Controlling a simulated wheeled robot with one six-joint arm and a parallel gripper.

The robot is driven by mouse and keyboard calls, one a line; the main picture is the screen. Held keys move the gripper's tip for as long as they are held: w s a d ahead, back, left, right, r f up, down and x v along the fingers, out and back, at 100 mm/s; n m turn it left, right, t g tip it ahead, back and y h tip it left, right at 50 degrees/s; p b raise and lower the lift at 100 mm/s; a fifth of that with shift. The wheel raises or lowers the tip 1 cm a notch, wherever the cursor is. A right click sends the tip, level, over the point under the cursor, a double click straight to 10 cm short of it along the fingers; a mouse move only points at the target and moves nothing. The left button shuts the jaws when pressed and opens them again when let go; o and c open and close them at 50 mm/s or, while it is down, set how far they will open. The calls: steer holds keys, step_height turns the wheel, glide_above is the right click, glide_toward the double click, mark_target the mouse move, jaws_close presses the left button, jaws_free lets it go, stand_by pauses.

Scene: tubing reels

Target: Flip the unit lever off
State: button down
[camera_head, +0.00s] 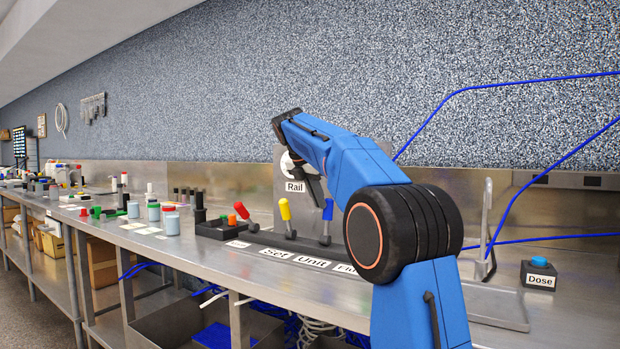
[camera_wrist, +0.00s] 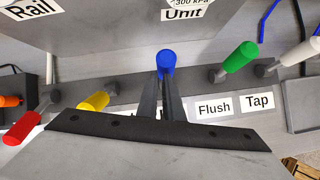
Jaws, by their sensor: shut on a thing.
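The blue-handled lever (camera_head: 328,209) stands on the dark rail (camera_head: 271,238) on the bench and shows nearly upright. The "Unit" tag (camera_head: 311,260) lies in front of it, mostly hidden by my gripper in the wrist view. My gripper (camera_head: 320,197) reaches down to this lever. In the wrist view its two dark fingers (camera_wrist: 168,84) are shut on the blue lever, and the blue tip (camera_wrist: 166,60) shows just beyond them. The lever's lower part is hidden by the fingers there.
Yellow (camera_wrist: 96,101) and red (camera_wrist: 22,128) levers stand left of it, green (camera_wrist: 242,57) and white (camera_wrist: 301,52) ones to the right. A panel tagged "Rail" (camera_head: 295,187) rises behind. A blue "Dose" button (camera_head: 539,262) sits far right.

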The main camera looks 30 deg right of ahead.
steer(key=a+r, duration=0.4)
steer(key=r, duration=0.6)
steer(key=shift+s+r, duration=0.25)
steer(key=shift+s, duration=0.1)
stand_by(0.5)
steer(key=s+a+f+m+t+y, duration=0.1)
steer(key=s+a+f+m, duration=0.2)
steer(key=s+f+m, duration=0.5)
steer(key=s+a+f+m+y, duration=0.25)
steer(key=s+f, duration=0.35)
steer(key=s, duration=0.7)
steer(key=s+a+f+m, duration=0.2)
steer(key=s+f+m, duration=0.1)
steer(key=s+f, duration=0.5)
steer(key=s+a+f+m+y, duration=0.1)
steer(key=s+f+m, duration=0.3)
steer(key=s+f, duration=0.4)
steer(key=s+a+f+m+t+y, duration=0.1)
steer(key=s+a+f+m, duration=0.3)
steer(key=s+f, duration=0.4)
step_height(320, 180, down, 7)
steer(key=shift+f, duration=0.1)
